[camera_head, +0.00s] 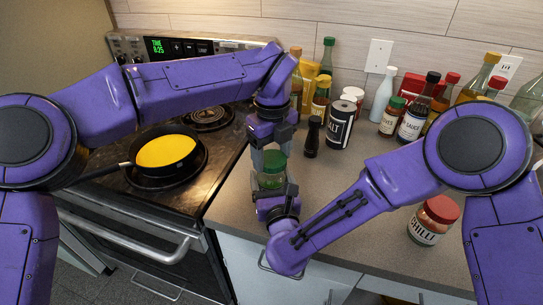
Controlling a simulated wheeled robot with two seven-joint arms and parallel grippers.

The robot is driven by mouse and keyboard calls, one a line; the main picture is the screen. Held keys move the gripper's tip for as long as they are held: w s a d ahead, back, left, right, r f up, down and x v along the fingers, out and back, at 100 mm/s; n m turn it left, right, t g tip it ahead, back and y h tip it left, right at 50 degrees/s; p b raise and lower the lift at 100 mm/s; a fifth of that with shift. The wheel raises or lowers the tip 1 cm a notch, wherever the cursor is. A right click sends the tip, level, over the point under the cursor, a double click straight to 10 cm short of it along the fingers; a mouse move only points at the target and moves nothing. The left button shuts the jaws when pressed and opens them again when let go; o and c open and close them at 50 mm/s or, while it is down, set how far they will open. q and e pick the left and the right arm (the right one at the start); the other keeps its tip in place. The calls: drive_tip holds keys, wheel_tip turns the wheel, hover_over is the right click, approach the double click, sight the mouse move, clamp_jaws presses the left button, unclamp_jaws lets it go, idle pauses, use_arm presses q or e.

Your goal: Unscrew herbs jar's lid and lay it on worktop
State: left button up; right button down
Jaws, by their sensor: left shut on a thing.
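The herbs jar (270,180) is a small clear jar with green contents, upright near the front edge of the worktop (345,175). Its green lid (273,159) is on top of the jar. My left gripper (270,148) points down from above and is shut on the lid. My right gripper (273,189) comes up from below, with its fingers around the lower part of the jar, and seems shut on it. The jar's label and base are largely hidden by the gripper.
A stove with a pan (166,152) of yellow food stands left. A chilli jar (434,220) stands front right. A salt can (341,124), a dark pepper mill (312,137) and several bottles line the back. The worktop's middle is clear.

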sight(272, 158)
use_arm(q)
drive_tip(key=shift+r, duration=0.15)
wheel_tip(272, 158, up, 4)
drive_tip(key=shift+r, duration=0.1)
use_arm(e)
unclamp_jaws()
idle(0.3)
